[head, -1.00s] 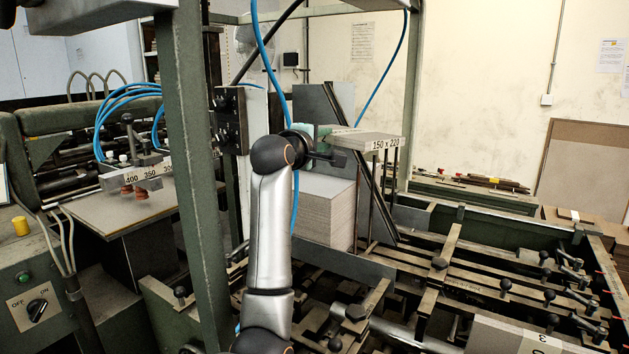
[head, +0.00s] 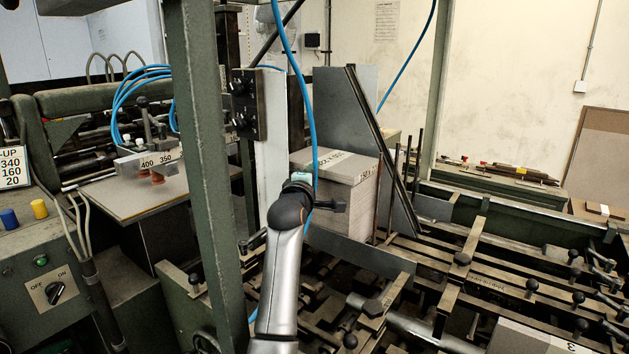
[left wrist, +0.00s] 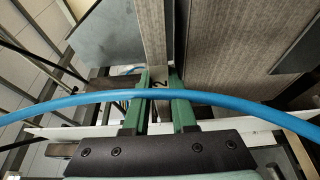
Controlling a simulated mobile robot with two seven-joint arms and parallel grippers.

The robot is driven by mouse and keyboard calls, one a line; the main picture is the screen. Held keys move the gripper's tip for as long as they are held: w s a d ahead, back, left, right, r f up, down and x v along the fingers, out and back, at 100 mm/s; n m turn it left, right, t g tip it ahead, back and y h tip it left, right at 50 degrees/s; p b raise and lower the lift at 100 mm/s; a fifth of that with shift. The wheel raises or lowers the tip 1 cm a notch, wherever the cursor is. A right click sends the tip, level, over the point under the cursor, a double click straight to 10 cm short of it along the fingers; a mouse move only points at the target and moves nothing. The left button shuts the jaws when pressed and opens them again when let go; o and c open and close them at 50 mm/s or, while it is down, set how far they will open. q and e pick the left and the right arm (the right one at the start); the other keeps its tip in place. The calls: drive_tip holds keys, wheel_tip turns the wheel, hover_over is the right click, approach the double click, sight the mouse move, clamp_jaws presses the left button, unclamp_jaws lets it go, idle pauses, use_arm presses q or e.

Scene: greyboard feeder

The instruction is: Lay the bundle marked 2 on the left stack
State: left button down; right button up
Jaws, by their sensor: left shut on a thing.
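The bundle marked 2 (head: 338,166) is a flat grey board bundle with a pale printed band. It lies level over the left stack (head: 348,208), a squared pile of grey board, roughly in line with it. My right gripper is not in view.
A blue hose (head: 291,60) hangs in front of the bundle and crosses the left wrist view. An upright metal plate (head: 343,105) and slanted bar (head: 383,150) stand behind and right. A green post (head: 205,150) stands left. A bundle marked 3 (head: 525,336) lies at lower right.

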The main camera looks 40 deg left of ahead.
use_arm(q)
drive_tip(key=shift+f, duration=0.85)
drive_tip(key=c, duration=1.2)
unclamp_jaws()
drive_tip(key=shift+f, duration=0.3)
drive_tip(key=o, duration=0.5)
drive_tip(key=shift+r, duration=0.1)
drive_tip(key=shift+b+v, duration=0.55)
drive_tip(key=shift+v, duration=3.25)
drive_tip(key=shift+r, duration=0.1)
